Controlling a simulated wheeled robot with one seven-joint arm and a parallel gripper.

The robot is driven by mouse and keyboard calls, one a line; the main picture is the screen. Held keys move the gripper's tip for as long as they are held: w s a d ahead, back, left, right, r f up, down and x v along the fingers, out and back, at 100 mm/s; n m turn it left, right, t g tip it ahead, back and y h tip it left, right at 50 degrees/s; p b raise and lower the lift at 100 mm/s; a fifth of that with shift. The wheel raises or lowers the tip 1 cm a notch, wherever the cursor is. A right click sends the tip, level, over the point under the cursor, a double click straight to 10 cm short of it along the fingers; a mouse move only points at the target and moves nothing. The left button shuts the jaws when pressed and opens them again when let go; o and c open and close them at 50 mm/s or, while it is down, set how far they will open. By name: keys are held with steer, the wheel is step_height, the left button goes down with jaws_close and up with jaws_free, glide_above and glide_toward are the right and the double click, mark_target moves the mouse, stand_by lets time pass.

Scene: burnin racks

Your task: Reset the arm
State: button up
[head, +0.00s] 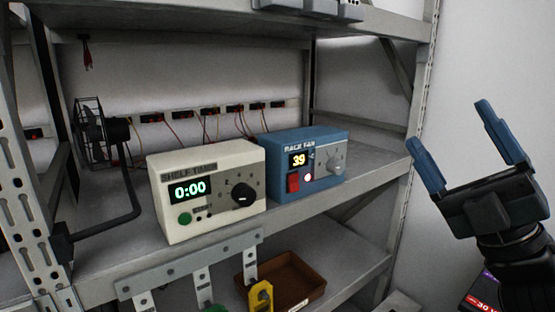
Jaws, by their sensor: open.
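My gripper (455,138) is at the right of the head view, with its two blue fingers spread apart and pointing up and to the left. Nothing is between the fingers. It is to the right of the metal rack, clear of the shelf in the picture. My black wrist shows below it at the right edge.
The rack's middle shelf (335,200) holds a cream shelf timer (215,218) reading 0:00, a blue rack fan box (322,150) reading 39, and a black fan (95,140). A brown tray (308,290) is below. The wall right of the rack is bare.

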steer(key=s+f+m+t+h, duration=0.2)
steer(key=s+f+m+h, duration=0.5)
steer(key=f+m+h, duration=0.3)
steer(key=s+f+m+t+h, duration=0.2)
steer(key=s+f+m+h, duration=0.65)
steer(key=f+m, duration=0.2)
steer(key=s+f+m+g, duration=0.3)
steer(key=s+f+g, duration=0.1)
steer(key=s, duration=0.6)
steer(key=s+f+m+g+h, duration=0.1)
steer(key=s+f+m+g, duration=0.2)
steer(key=s, duration=0.8)
step_height(320, 180, down, 3)
steer(key=shift+d+f+g, duration=0.15)
steer(key=shift+d+g, duration=0.15)
steer(key=shift+g, duration=0.7)
steer(key=shift+s, duration=0.1)
